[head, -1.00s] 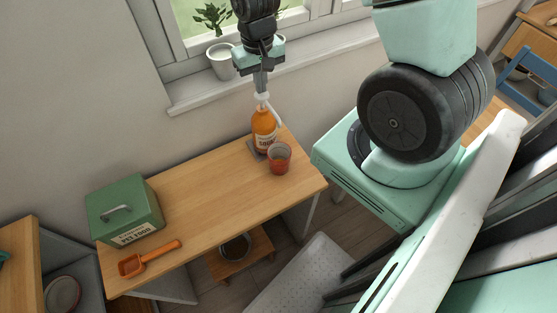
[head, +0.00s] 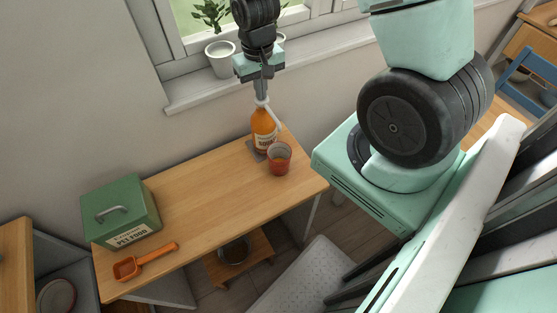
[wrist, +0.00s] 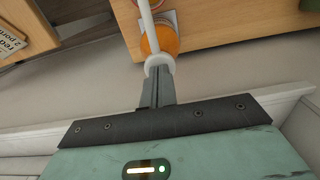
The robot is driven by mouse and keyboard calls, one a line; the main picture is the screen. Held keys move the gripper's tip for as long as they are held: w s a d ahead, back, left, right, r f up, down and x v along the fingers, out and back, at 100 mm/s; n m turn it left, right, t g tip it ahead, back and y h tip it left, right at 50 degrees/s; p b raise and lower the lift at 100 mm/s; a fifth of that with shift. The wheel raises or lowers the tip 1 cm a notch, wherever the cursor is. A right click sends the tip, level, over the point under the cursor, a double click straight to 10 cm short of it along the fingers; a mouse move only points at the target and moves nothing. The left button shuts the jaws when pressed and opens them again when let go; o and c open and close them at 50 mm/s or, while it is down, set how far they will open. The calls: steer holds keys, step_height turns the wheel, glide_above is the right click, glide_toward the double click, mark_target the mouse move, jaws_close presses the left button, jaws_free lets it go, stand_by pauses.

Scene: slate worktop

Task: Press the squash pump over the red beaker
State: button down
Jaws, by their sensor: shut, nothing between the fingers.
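The orange squash bottle (head: 264,132) with a white pump (head: 267,105) stands upright at the back right of the wooden table. The red beaker (head: 279,158) stands just in front of it, under the pump's spout. My gripper (head: 262,92) points down directly over the pump head, its fingers shut and empty. In the wrist view the closed fingertips (wrist: 158,72) meet the white pump collar (wrist: 159,62), with the orange bottle (wrist: 162,38) beyond. The fingertips appear to touch the pump top. Only a sliver of the beaker's rim shows there.
A green pet food box (head: 122,211) and an orange scoop (head: 143,262) lie at the table's left end. The window sill (head: 205,92) with a white plant pot (head: 221,60) is behind my gripper. The middle of the wooden table (head: 205,195) is clear.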

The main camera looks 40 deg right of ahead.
steer(key=shift+r+p, duration=1.6)
steer(key=shift+r, duration=0.3)
steer(key=shift+f, duration=0.2)
steer(key=shift+f+b, duration=1.45)
steer(key=shift+f, duration=0.3)
steer(key=shift+r+p, duration=1.65)
steer(key=shift+r, duration=0.3)
step_height(320, 180, up, 6)
steer(key=p, duration=0.5)
